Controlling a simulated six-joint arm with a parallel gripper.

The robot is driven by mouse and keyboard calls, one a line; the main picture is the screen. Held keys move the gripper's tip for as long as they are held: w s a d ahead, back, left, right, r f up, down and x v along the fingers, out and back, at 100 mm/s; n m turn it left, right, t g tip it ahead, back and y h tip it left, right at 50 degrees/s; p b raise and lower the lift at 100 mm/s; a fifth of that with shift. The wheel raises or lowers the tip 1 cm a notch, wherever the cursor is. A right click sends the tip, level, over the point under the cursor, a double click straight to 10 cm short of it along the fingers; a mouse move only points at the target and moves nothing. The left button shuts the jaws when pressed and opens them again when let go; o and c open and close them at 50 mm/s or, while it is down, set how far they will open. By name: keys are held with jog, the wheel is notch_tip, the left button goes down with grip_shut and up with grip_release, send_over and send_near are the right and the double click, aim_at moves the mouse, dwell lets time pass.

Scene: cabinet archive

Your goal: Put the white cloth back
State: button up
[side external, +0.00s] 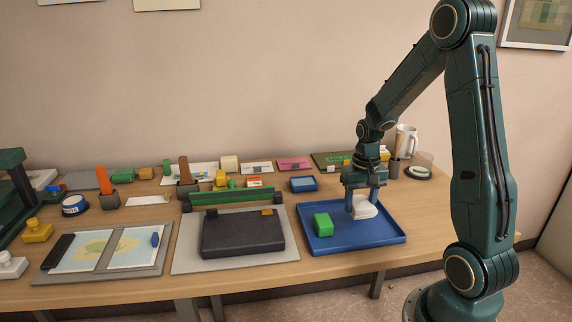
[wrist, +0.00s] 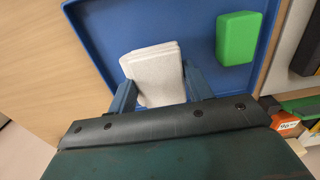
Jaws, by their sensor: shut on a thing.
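The white cloth (side external: 364,208) is a folded pad at the blue tray (side external: 372,241), toward the tray's back right part in the side external view. My gripper (side external: 362,200) points down over the tray and is shut on the cloth. In the wrist view the cloth (wrist: 155,72) sits between the two blue fingers (wrist: 157,85), and its near end is partly hidden by the gripper body. I cannot tell whether the cloth touches the tray floor.
A green block (side external: 323,224) lies in the tray, left of the cloth. A dark case (side external: 243,234) on a grey mat stands left of the tray. Behind the tray are a blue box (side external: 303,184), a white mug (side external: 405,141) and several small items. Bare tray floor lies in front.

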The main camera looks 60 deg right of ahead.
aim_at(360, 202)
jog(key=shift+f, duration=1.7)
jog(key=shift+f, duration=0.1)
jog(key=o, duration=0.9)
jog(key=shift+o, duration=0.2)
notch_tip(360, 202, up, 12)
jog(key=shift+r, duration=0.1)
jog(key=shift+a+r, duration=0.1)
